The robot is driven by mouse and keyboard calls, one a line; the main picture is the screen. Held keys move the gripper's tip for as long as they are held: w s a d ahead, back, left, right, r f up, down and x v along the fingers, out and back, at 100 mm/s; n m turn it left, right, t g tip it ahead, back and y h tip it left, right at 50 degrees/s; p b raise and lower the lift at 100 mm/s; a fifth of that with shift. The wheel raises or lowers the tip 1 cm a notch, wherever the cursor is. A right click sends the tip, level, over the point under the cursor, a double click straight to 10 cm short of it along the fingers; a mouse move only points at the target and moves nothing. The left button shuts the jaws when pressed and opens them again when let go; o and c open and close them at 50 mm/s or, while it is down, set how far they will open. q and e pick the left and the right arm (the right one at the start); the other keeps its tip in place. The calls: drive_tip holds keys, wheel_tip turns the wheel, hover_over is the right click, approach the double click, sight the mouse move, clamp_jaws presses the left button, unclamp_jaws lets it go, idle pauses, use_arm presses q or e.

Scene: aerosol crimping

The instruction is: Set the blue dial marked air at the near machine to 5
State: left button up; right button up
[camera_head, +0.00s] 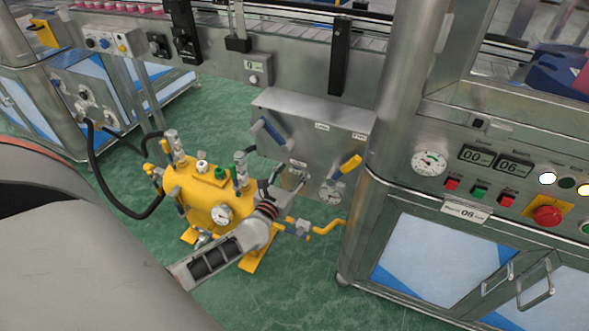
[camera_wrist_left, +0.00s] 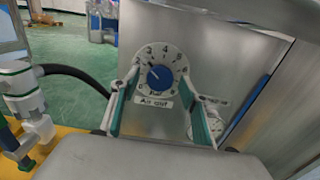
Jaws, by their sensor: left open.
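The blue dial (camera_wrist_left: 161,78) sits on a white round scale with black numbers, on a grey metal face in the left wrist view. Its pointer mark points up and left, roughly toward the 2 to 3 side; the exact reading is too small to be sure. A label (camera_wrist_left: 153,102) starting with "Air" is below it. My left gripper (camera_wrist_left: 162,90) is open, its teal-lined fingers on either side of the dial in the picture; I cannot tell whether they touch it. In the head view my left gripper (camera_head: 284,186) is by the grey control box (camera_head: 310,125); the dial is hidden there.
A yellow tank (camera_head: 207,195) with valves stands left of the box, close to my left arm.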

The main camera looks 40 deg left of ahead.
use_arm(q)
drive_tip(key=shift+w, duration=0.1)
drive_tip(key=c, duration=1.1)
